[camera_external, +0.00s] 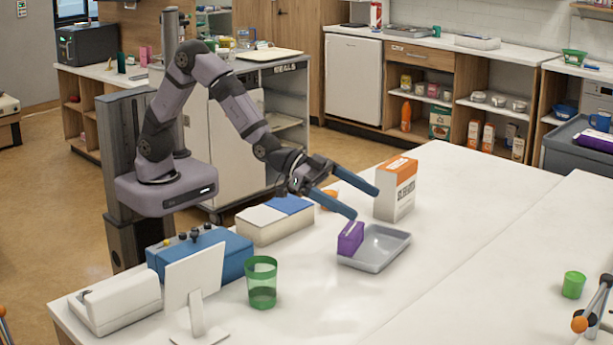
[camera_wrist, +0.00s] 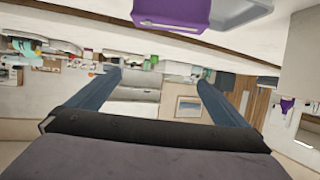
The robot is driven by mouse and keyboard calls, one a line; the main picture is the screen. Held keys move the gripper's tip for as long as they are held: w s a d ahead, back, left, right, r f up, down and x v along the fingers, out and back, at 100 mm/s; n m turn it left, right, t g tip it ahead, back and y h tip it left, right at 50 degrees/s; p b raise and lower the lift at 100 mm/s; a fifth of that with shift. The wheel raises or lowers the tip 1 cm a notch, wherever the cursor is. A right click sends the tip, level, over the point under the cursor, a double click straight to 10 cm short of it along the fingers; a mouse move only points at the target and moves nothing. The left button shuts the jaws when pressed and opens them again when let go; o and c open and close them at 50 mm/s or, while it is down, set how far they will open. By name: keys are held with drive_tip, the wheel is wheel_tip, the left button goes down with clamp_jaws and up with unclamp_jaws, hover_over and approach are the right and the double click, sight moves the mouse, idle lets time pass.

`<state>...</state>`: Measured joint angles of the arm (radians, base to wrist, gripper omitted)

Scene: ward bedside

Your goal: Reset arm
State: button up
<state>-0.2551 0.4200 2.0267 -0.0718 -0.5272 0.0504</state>
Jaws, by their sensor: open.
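My arm reaches out over the white table in the external view. My gripper (camera_external: 361,202) is open, its two blue fingers spread apart with nothing between them. It is above the table, near a purple box (camera_external: 350,238) and an orange-and-white carton (camera_external: 396,189). The purple box stands at the left end of a grey tray (camera_external: 392,240). In the wrist view my gripper (camera_wrist: 158,80) is also open and empty. The purple box (camera_wrist: 172,14) and part of the grey tray (camera_wrist: 240,12) show at the top there.
A green cup (camera_external: 261,282), a white tablet-like panel (camera_external: 195,278), a blue case (camera_external: 205,253) and a blue-and-white box (camera_external: 275,220) stand on the left. A small green cup (camera_external: 573,284) stands at the right. The table middle, right of the tray, is clear.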

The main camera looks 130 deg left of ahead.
drive_tip(key=s+d+f+m+g+h+p, duration=0.15)
drive_tip(key=s+d+g, duration=0.25)
drive_tip(key=s+d, duration=0.45)
drive_tip(key=s+d+f+n+g+h+p, duration=0.1)
drive_tip(key=s+d+f+g+h+p, duration=0.25)
drive_tip(key=s, duration=0.75)
drive_tip(key=s+d+m+g+p, duration=0.1)
drive_tip(key=s+d+g, duration=0.1)
drive_tip(key=s, duration=0.6)
drive_tip(key=s+d+m+g+y+p, duration=0.1)
drive_tip(key=s+g, duration=0.3)
drive_tip(key=s, duration=0.5)
drive_tip(key=shift+s+d+r+m, duration=0.2)
drive_tip(key=shift+d+m, duration=0.25)
drive_tip(key=shift+d, duration=0.2)
